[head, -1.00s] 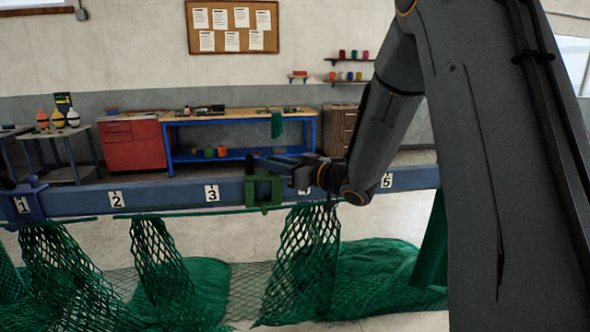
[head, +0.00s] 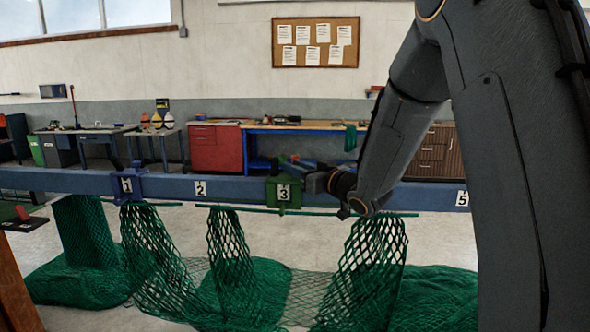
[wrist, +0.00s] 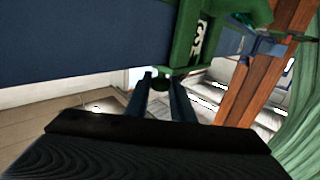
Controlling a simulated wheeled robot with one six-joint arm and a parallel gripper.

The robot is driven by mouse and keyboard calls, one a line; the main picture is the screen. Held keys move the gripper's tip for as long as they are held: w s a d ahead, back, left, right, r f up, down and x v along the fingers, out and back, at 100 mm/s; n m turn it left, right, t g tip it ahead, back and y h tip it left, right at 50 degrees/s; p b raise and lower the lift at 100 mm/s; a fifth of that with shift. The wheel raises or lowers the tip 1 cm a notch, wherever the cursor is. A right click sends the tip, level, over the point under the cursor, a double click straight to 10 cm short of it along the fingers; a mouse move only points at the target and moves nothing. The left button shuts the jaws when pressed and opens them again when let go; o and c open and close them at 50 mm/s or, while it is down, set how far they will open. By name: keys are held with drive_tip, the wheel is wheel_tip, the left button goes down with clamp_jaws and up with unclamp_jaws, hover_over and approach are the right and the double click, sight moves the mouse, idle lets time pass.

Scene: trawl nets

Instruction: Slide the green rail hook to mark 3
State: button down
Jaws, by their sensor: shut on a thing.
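The green rail hook (head: 271,191) sits around the blue rail (head: 235,189) at the mark 3 plate (head: 284,192). The white 3 shows framed by the hook's green body. My gripper (head: 300,164) is shut on the green rail hook from its right side. In the wrist view the hook (wrist: 188,52) is ahead, close to the ends of my blue fingers (wrist: 163,92), and part of the 3 shows on it. The exact grip contact is partly hidden. My arm hides mark 4.
A blue hook (head: 128,184) sits at mark 1, left of mark 2 (head: 200,188). Mark 5 (head: 462,198) is to the right. Green nets (head: 375,250) hang below the rail and spread on the floor. A wooden post (head: 15,290) stands at the lower left.

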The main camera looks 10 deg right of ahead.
drive_tip(key=c, duration=1.9)
unclamp_jaws()
drive_tip(key=shift+o, duration=0.2)
drive_tip(key=b+v, duration=0.2)
drive_tip(key=v, duration=0.5)
drive_tip(key=shift+s+d, duration=0.15)
drive_tip(key=shift+s, duration=0.2)
